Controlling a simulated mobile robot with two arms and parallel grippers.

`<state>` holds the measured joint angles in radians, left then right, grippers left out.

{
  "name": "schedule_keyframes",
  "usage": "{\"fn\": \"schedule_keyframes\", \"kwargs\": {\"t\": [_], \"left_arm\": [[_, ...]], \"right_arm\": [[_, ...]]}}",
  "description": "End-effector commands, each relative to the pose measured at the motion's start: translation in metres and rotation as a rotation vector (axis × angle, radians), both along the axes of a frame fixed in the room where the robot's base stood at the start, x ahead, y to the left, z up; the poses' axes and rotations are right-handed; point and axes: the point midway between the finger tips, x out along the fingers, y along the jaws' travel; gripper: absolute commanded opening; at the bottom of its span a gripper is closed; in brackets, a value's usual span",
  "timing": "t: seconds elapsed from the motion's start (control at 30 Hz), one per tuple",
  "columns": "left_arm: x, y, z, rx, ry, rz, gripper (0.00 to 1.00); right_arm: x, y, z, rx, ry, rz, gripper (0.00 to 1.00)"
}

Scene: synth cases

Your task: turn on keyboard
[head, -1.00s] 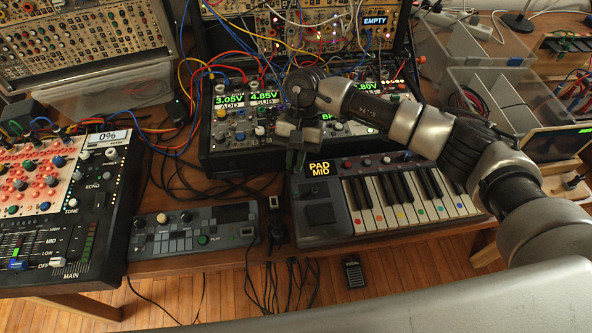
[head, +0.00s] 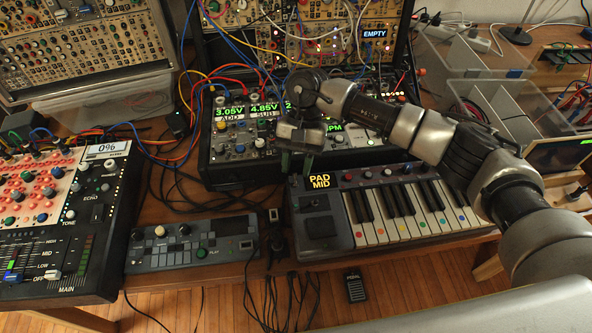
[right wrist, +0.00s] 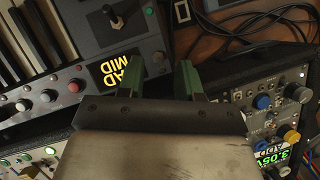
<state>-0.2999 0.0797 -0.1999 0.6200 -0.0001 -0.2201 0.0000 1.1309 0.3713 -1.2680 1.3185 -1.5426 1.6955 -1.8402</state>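The keyboard (head: 340,228) lies at the front right of the table, with black and white keys and coloured dots on several white keys. Its small screen is lit and reads "PAD MID" in yellow. My right gripper (head: 297,163) is over the keyboard's back left corner, its green fingers apart with nothing between them. In the right wrist view, the keyboard (right wrist: 95,30) is on the left, with its screen partly hidden behind the gripper (right wrist: 172,72). Whether the fingertips touch anything is unclear. My left gripper is out of view.
A synth module case (head: 225,170) with green readouts stands just behind the keyboard. A grey controller (head: 170,258) lies to its left and a mixer (head: 100,205) farther left. Loose cables hang around. Clear boxes (head: 495,85) stand at the right.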

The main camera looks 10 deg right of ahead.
Motion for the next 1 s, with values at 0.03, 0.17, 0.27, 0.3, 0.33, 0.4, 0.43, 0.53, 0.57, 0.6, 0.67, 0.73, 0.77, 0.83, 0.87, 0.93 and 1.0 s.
{"fn": "schedule_keyframes", "kwargs": {"t": [0.03,0.17,0.27,0.3,0.33,0.4,0.43,0.53,0.57,0.6,0.67,0.73,0.77,0.83,0.87,0.93,1.0], "left_arm": [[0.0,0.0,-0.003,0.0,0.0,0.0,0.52],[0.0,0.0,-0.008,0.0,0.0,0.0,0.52],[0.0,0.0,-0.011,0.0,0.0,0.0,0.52],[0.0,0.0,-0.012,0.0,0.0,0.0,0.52],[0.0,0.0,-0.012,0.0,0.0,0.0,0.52],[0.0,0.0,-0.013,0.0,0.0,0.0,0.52],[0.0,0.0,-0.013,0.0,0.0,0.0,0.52],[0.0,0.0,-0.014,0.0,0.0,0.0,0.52],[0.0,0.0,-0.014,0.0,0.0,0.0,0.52],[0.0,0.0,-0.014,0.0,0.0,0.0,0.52],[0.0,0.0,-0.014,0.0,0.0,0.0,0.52],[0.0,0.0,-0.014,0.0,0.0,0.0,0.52],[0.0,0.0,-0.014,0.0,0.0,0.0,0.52],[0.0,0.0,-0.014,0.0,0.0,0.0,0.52],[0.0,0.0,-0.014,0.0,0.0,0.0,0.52],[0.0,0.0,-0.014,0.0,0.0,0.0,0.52],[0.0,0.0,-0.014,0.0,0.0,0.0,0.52]], "right_arm": [[0.005,-0.002,0.008,0.0,-0.005,-0.001,0.35],[0.016,-0.008,0.033,0.0,-0.005,-0.002,0.35],[0.024,-0.011,0.05,0.0,-0.005,-0.002,0.35],[0.026,-0.013,0.056,0.0,-0.003,-0.002,0.35],[0.028,-0.013,0.061,0.0,-0.003,-0.002,0.35],[0.032,-0.015,0.068,0.0,-0.002,-0.001,0.35],[0.033,-0.016,0.071,-0.001,-0.002,0.0,0.35],[0.036,-0.017,0.077,-0.001,-0.002,0.0,0.35],[0.036,-0.017,0.078,0.0,-0.001,0.0,0.35],[0.036,-0.018,0.079,0.0,-0.001,0.0,0.35],[0.036,-0.018,0.079,0.0,0.0,0.0,0.35],[0.036,-0.018,0.079,0.0,0.0,0.0,0.35],[0.036,-0.018,0.079,0.0,0.0,0.0,0.35],[0.036,-0.018,0.079,0.0,0.0,0.0,0.35],[0.036,-0.018,0.079,0.0,0.0,0.0,0.35],[0.036,-0.018,0.079,0.0,0.0,0.0,0.35],[0.036,-0.018,0.079,0.0,0.0,0.0,0.35]]}}
